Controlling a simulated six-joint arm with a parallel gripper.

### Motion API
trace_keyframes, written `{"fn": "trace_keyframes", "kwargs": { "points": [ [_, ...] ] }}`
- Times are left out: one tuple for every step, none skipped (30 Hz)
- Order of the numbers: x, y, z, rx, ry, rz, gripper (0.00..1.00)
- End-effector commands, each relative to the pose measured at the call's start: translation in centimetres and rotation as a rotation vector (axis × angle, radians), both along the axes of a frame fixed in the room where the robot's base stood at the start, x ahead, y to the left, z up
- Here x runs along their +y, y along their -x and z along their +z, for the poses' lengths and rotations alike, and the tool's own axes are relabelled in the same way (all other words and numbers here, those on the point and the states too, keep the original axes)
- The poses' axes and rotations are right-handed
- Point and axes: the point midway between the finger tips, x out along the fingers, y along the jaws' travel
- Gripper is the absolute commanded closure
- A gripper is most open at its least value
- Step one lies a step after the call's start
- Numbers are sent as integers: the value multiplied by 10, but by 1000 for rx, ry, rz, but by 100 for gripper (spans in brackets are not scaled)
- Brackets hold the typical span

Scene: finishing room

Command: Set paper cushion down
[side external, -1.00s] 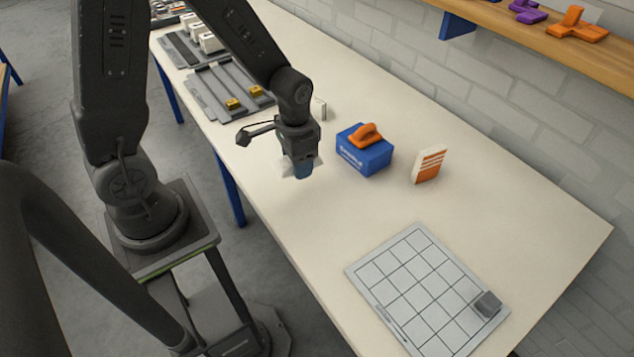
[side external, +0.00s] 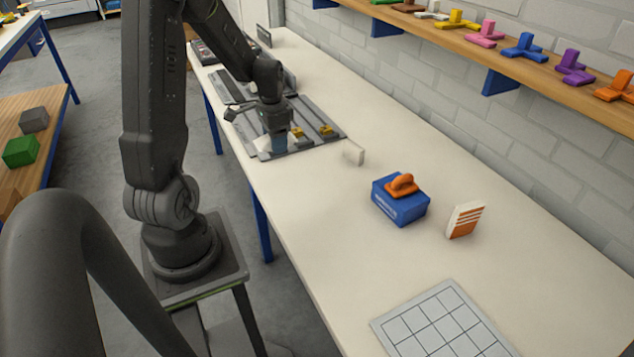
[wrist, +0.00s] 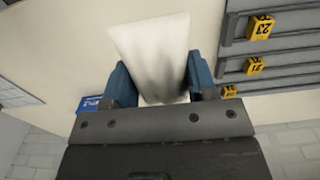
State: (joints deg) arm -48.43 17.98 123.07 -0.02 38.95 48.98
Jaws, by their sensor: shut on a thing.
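I cannot tell whether the cushion touches the tray or bench. Part of the cushion is hidden by the fingers.
Yellow numbered tags (side external: 327,130) sit on the tray. A small white block (side external: 353,153), a blue box (side external: 398,205) with an orange handle-like piece (side external: 402,184), an orange-striped white card (side external: 466,220) and a gridded board (side external: 440,325) stand rightward. Bare bench (side external: 310,235) lies between.

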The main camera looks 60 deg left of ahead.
Motion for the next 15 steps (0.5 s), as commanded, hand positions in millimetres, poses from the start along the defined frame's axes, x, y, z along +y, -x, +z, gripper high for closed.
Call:
{"fn": "trace_keyframes", "kwargs": {
  "points": [
    [8,3,0,0,0,8,70],
    [10,4,-1,0,0,9,70],
    [11,3,-2,0,0,9,70],
    [11,2,-3,1,1,8,70],
    [10,0,-5,1,2,7,70],
    [7,-5,-9,2,3,5,70],
    [4,-10,-12,2,2,3,70],
    [0,-15,-16,2,2,2,70],
    [-5,-23,-21,2,2,2,70],
    [-9,-29,-25,3,3,1,70],
    [-13,-34,-30,3,3,2,70],
    [-17,-42,-35,2,2,1,70],
    [-21,-48,-39,2,2,1,70],
    [-25,-53,-43,3,3,2,70],
    [-29,-60,-48,2,1,2,70]
  ]
}}
